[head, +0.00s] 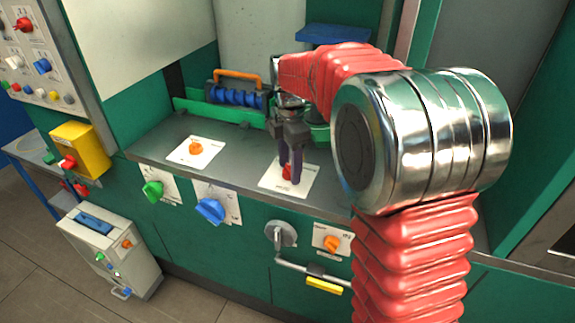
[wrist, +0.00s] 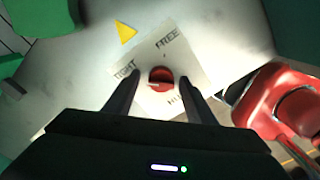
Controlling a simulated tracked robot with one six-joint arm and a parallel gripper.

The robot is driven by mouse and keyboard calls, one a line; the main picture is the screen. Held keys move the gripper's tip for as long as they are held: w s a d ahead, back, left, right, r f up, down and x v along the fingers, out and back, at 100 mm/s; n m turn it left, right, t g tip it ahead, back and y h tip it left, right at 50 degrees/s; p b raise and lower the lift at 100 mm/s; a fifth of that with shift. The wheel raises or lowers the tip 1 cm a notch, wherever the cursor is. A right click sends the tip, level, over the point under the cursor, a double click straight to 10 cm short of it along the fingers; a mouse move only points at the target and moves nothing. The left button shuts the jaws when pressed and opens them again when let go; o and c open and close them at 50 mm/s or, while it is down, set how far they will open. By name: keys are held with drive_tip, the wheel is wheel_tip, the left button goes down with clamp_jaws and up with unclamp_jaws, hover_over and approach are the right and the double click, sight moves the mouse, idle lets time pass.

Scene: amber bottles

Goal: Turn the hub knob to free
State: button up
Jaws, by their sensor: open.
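The hub knob (wrist: 161,78) is a small round red knob on a white label plate (wrist: 190,62) with the words TIGHT and FREE. A pale mark shows on the knob's lower left side in the wrist view. In the head view the knob (head: 287,172) is partly hidden behind my fingers, on its white plate (head: 303,188) on the grey bench top. My gripper (head: 291,178) points down over it. In the wrist view my gripper (wrist: 161,84) is open, one finger on each side of the knob, with gaps visible; I cannot tell how deep the fingertips reach.
An orange knob (head: 195,148) on another white plate stands left on the bench (head: 240,150). A green knob (head: 153,191), a blue knob (head: 210,210) and a metal lever (head: 281,234) are on the front panel. A blue rack with an orange handle (head: 238,76) stands behind.

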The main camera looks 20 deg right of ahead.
drive_tip(key=c, duration=1)
drive_tip(key=shift+a, duration=0.15)
drive_tip(key=shift+c, duration=0.2)
